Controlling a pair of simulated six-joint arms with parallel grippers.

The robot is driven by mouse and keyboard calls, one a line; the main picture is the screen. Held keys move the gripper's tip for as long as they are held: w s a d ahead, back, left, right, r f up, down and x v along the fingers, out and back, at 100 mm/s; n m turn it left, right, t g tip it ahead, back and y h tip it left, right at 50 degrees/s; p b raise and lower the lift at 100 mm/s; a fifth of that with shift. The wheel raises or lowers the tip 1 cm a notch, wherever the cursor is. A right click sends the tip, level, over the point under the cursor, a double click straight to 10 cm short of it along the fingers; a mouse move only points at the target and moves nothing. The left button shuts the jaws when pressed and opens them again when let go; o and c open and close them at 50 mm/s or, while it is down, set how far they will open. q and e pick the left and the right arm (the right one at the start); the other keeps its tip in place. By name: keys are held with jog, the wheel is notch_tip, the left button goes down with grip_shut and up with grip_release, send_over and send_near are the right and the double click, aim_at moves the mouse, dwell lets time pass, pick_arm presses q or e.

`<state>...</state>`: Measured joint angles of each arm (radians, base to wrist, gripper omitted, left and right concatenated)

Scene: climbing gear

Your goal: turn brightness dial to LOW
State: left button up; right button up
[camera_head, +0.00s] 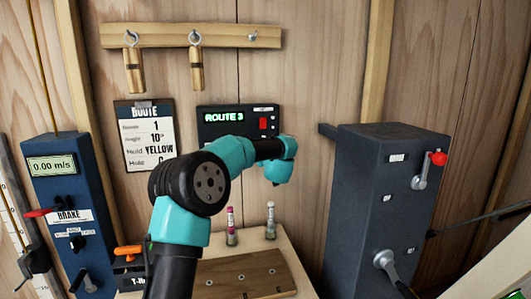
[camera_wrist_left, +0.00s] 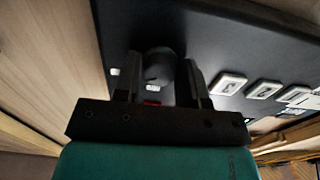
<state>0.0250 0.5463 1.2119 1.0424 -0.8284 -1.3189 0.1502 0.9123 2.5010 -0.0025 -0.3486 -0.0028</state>
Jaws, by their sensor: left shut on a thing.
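The dark control panel (camera_head: 210,130) on the back wall has a green "ROUTE 3" display and a red switch (camera_head: 263,123). My left arm crosses in front of it, and its wrist end hides the panel's lower part in the head view. In the left wrist view, a dark round knob (camera_wrist_left: 158,66), apparently the dial, sits between the fingers of my left gripper (camera_wrist_left: 165,82). The gripper is shut on the knob. The knob's pointer and setting cannot be read. My right gripper is not in view.
A dark blue box (camera_head: 350,205) with levers stands to the right. A blue brake unit (camera_head: 68,200) stands at left. Two small bottles (camera_head: 231,226) (camera_head: 270,220) stand on a wooden bench below the panel.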

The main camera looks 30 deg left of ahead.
pick_arm(q)
jog(key=shift+c, duration=1.4)
jog(key=shift+n, duration=0.4)
jog(key=n, duration=2.3)
jog(key=shift+r, duration=0.2)
jog(key=o, duration=0.9)
